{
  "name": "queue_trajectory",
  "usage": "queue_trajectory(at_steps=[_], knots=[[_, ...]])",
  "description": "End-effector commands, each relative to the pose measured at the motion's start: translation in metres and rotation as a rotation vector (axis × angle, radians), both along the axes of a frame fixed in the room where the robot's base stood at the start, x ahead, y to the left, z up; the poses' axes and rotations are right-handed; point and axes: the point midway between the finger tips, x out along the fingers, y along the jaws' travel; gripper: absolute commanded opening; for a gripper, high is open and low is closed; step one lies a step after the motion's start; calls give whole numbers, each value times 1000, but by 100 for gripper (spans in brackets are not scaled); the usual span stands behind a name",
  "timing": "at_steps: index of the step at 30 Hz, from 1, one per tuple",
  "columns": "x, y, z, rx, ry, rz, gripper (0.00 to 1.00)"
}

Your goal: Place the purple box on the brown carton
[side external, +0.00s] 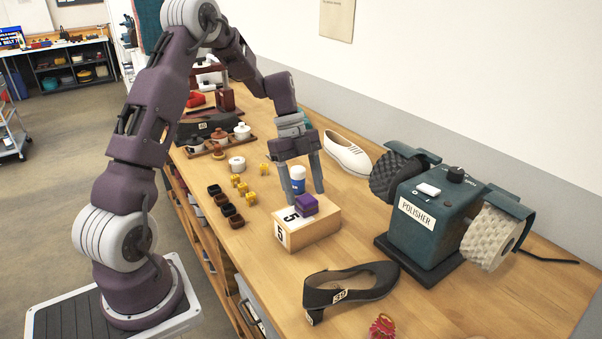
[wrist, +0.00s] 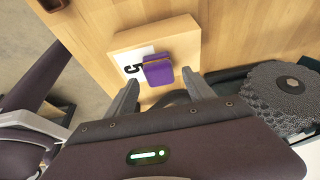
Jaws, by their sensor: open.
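The purple box (side external: 306,204) is small and rests on top of the brown carton (side external: 318,229), a light brown block with a white label marked 5. In the wrist view the purple box (wrist: 158,71) lies on the carton (wrist: 182,33), over part of its white label. My gripper (side external: 304,189) is open, with its fingers pointing down at the carton. In the wrist view its fingertips (wrist: 162,84) are apart on either side of the purple box, and I see space beside it. Whether a finger touches the box is not clear.
A teal polisher (side external: 430,222) stands to the right. A black heeled shoe (side external: 350,287) lies in front of the carton, and a white shoe (side external: 347,154) lies behind. Small dark cups (side external: 228,209) and yellow pieces stand to the left.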

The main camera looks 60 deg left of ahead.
Motion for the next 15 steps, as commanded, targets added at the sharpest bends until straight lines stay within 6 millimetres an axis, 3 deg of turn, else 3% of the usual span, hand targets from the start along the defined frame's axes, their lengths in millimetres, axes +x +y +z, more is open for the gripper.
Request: queue_trajectory(at_steps=[6,10,13,15], knots=[[1,24,56,4,-4,3,62],[1,32,77,1,-3,1,62],[-1,33,87,7,3,10,62],[-6,20,101,39,20,61,62]])
